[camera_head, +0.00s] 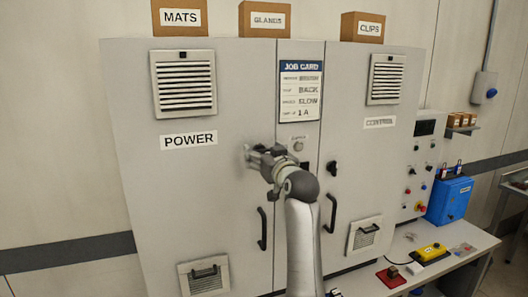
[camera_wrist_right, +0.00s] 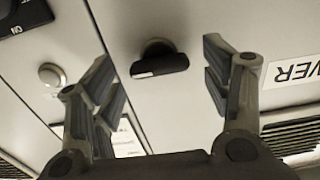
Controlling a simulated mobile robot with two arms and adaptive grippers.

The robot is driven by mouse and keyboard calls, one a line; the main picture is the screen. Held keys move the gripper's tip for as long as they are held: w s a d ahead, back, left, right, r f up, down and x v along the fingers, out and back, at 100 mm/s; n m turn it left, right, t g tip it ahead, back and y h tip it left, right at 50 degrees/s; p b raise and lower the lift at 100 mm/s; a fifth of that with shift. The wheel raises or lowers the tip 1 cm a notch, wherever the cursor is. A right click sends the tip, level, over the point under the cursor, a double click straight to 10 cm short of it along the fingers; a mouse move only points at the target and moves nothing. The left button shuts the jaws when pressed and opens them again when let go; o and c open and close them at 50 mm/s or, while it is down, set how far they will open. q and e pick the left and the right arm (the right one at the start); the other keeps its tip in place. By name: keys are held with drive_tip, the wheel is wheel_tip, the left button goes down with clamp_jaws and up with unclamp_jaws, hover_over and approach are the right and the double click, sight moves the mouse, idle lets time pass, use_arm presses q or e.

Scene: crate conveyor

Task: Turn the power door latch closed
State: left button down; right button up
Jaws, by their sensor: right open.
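The power door (camera_head: 180,190) is the left grey cabinet door, marked by a POWER label (camera_head: 188,140). Its latch (camera_wrist_right: 160,64) shows in the right wrist view as a short dark bar on a round base, lying roughly crosswise to the door's edge. In the head view my gripper and arm hide the latch. My right gripper (camera_head: 260,157) is at the door's right edge, below and right of the label. In the wrist view its open fingers are on either side of the latch, with gaps. My left gripper is not in view.
A dark control door latch (camera_head: 332,168) and a round silver knob (camera_head: 298,146) sit right of my gripper. The power door handle (camera_head: 262,228) is below it. A job card (camera_head: 300,90) hangs above. A bench (camera_head: 440,262) with a blue box (camera_head: 449,200) stands right.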

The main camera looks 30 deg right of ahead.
drive_tip(key=shift+c, duration=0.3)
drive_tip(key=c, duration=1)
drive_tip(key=shift+o, duration=0.2)
drive_tip(key=n, duration=0.4)
drive_tip(key=shift+p, duration=0.35)
drive_tip(key=n+p, duration=0.1)
drive_tip(key=n, duration=0.2)
drive_tip(key=shift+n, duration=0.3)
drive_tip(key=n+p, duration=0.3)
drive_tip(key=n, duration=0.3)
drive_tip(key=shift+a, duration=0.15)
drive_tip(key=shift+f+n+p, duration=0.15)
drive_tip(key=shift+n+p, duration=0.6)
drive_tip(key=shift+n, duration=1.25)
